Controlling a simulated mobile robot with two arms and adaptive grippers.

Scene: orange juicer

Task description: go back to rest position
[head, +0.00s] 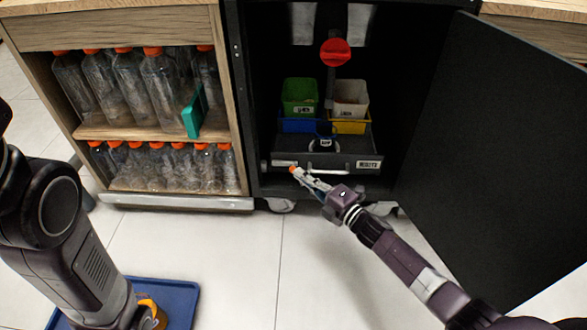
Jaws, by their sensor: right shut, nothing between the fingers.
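My right gripper (297,173) is shut and empty. Its tips are in front of the left part of the front edge of a dark pull-out tray (345,163) low in the open black cabinet. I cannot tell whether they touch it. My right arm reaches in from the lower right. My left arm is at the left edge, bent downward, and its gripper does not show clearly.
The cabinet's black door (490,165) stands open on the right, close to my right arm. Green (300,92) and white (351,95) bins stand inside. Wooden shelves (150,131) with several bottles are at left. A blue tray (180,292) lies lower left. The middle floor is clear.

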